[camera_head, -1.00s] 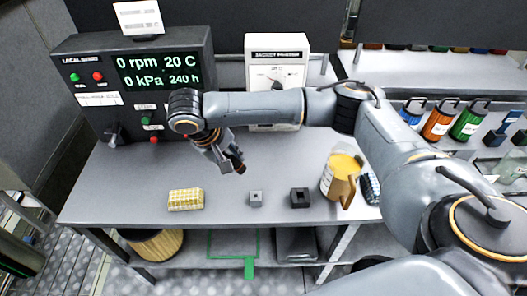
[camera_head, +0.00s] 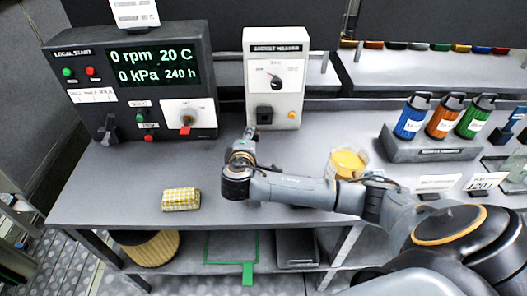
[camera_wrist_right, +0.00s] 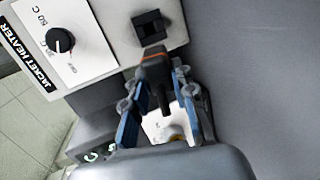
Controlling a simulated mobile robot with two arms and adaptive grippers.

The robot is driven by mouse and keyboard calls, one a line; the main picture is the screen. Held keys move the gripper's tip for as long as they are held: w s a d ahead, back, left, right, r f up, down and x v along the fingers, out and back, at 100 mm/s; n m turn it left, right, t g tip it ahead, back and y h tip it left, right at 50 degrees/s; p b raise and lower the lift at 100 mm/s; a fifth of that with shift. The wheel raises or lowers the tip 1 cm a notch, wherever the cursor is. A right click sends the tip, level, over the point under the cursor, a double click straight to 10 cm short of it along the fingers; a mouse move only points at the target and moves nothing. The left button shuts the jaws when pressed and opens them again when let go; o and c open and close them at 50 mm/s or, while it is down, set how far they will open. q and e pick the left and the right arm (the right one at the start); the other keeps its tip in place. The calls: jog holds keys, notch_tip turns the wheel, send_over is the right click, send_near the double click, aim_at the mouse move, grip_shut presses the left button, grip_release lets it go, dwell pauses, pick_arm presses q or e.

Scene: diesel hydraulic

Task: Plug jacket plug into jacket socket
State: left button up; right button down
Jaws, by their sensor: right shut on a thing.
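The jacket heater box (camera_head: 275,75) is a white panel with a dial at the back of the table. Its jacket socket (camera_head: 264,114) is a black square opening low on the panel; it also shows at the top of the right wrist view (camera_wrist_right: 150,25). My right gripper (camera_wrist_right: 161,78) is shut on the jacket plug (camera_wrist_right: 155,67), a dark block with an orange band. The plug points at the socket and is just short of it or at its edge; I cannot tell if they touch. In the head view my right gripper (camera_head: 248,140) hides the plug. My left gripper is not in view.
A control box (camera_head: 130,80) with a display stands at the left. A yellow-checked block (camera_head: 181,199) lies on the table at front left. A jug of yellow liquid (camera_head: 347,162) stands behind my right arm. Several coloured canisters (camera_head: 443,119) stand in a rack at right.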

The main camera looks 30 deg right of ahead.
jog(key=d+f+t, duration=0.1)
jog(key=s+d+f+t+b, duration=0.1)
jog(key=d+f+n+t, duration=0.1)
jog(key=shift+s+b, duration=0.3)
jog(key=shift+s, duration=0.05)
jog(key=shift+s+d+f+t, duration=0.15)
jog(key=shift+s+t, duration=0.15)
jog(key=shift+t, duration=0.2)
jog(key=shift+h+b, duration=0.35)
jog(key=shift+h, duration=0.05)
jog(key=shift+b+x, duration=0.9)
jog(key=shift+x, duration=1.65)
jog(key=shift+b+x, duration=0.85)
jog(key=shift+x, duration=0.6)
